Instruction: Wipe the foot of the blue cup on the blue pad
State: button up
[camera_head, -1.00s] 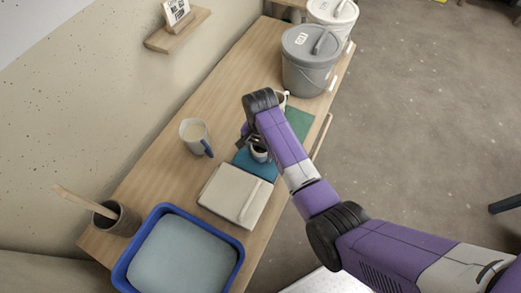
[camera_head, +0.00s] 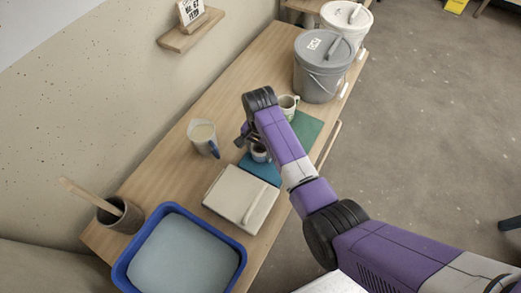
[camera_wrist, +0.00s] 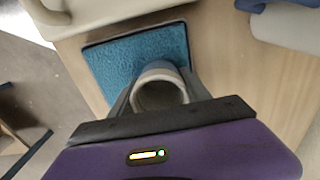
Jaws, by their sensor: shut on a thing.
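My gripper (camera_wrist: 160,97) is shut on a small cup (camera_wrist: 151,79), with a finger on each side of it. The cup has a pale rim and a dark inside; its outer colour is hard to tell. It also shows beneath my wrist in the head view (camera_head: 260,153). The cup is over the blue pad (camera_wrist: 112,60), near its edge towards the wall side. The pad shows partly behind my arm in the head view (camera_head: 262,170). The cup's foot is hidden, so I cannot tell whether it touches the pad.
A jug with a blue handle (camera_head: 202,133) stands left of the pad. A pale lidded box (camera_head: 232,192) lies in front. A light cup (camera_head: 288,103) stands by the green pad (camera_head: 307,128). A blue tub (camera_head: 238,262), brush pot (camera_head: 122,217) and grey bucket (camera_head: 318,70) are further off.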

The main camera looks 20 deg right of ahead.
jog(key=shift+s+d+p, duration=0.6)
jog(key=shift+s+p, duration=0.2)
jog(key=shift+s, duration=0.05)
jog(key=shift+s+d+p, duration=0.65)
jog(key=shift+s+p, duration=0.15)
jog(key=shift+s, duration=0.05)
jog(key=shift+s+d+p, duration=0.6)
jog(key=shift+s+p, duration=0.2)
jog(key=shift+s, duration=0.05)
jog(key=shift+w+a+f+b, duration=0.1)
jog(key=shift+w+a+b, duration=0.6)
jog(key=shift+w, duration=0.2)
jog(key=shift+w+a+b, duration=0.55)
jog(key=shift+w+a, duration=0.1)
jog(key=shift+w, duration=0.3)
jog(key=shift+w+a+f+b, duration=0.1)
jog(key=shift+w+a+b, duration=0.6)
jog(key=shift+w, duration=0.2)
jog(key=shift+s+d+r+p, duration=0.25)
jog(key=shift+s+d+p, duration=0.25)
jog(key=shift+s+p, duration=0.4)
jog(key=shift+s+d+p, duration=0.8)
jog(key=shift+s+p, duration=0.2)
jog(key=shift+p, duration=0.05)
jog(key=shift+s+d+p, duration=0.8)
jog(key=shift+s+p, duration=0.2)
jog(key=shift+p, duration=0.05)
